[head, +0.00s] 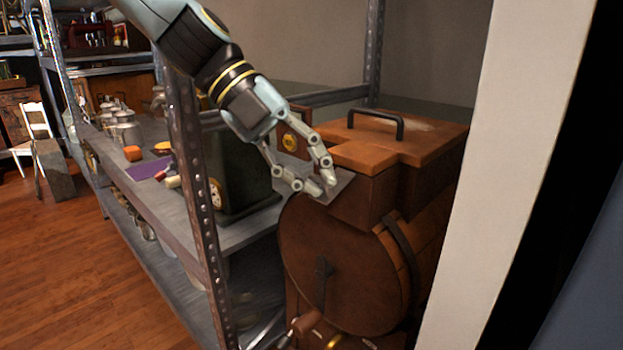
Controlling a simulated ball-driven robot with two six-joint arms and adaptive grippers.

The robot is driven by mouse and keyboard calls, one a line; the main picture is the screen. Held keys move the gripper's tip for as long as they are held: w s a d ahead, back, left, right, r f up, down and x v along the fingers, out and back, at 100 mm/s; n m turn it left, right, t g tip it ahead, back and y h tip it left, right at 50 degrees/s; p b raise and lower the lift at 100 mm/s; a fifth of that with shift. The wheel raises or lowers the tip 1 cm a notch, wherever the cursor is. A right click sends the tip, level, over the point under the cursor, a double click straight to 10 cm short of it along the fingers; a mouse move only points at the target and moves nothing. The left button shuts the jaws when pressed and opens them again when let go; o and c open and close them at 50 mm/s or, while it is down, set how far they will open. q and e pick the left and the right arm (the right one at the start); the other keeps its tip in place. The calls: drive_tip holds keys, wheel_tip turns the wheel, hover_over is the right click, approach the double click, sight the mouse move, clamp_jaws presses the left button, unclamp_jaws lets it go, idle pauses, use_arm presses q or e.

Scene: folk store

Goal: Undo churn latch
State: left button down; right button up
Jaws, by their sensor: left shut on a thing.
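The wooden churn (330,245) stands at the right of the view, a brown barrel with a round end facing me and a boxy top. Its orange-brown lid (430,138) lies flat on top and carries a black handle (376,124). A thin grey metal latch plate (343,186) shows at the near left edge of the top, partly hidden by my fingers. My left gripper (327,186) comes down from the upper left, with its fingertips closed on this plate. My right gripper is not in view.
A metal shelf post (196,190) stands left of the churn, close to my left arm. A dark box (243,175) and several small goods sit on the grey shelf (150,195). A pale post (530,170) bounds the right. Wooden floor lies open at lower left.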

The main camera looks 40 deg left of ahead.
use_arm(q)
drive_tip(key=shift+w+a+r+n+g, duration=0.1)
drive_tip(key=shift+w+r+n+g, duration=0.2)
drive_tip(key=shift+g, duration=0.3)
drive_tip(key=shift+r, duration=0.15)
drive_tip(key=shift+w+r, duration=0.1)
drive_tip(key=shift+w, duration=0.05)
drive_tip(key=c, duration=1.4)
unclamp_jaws()
drive_tip(key=shift+a+r, duration=0.15)
drive_tip(key=shift+r, duration=0.15)
drive_tip(key=v, duration=1.1)
drive_tip(key=shift+r, duration=0.1)
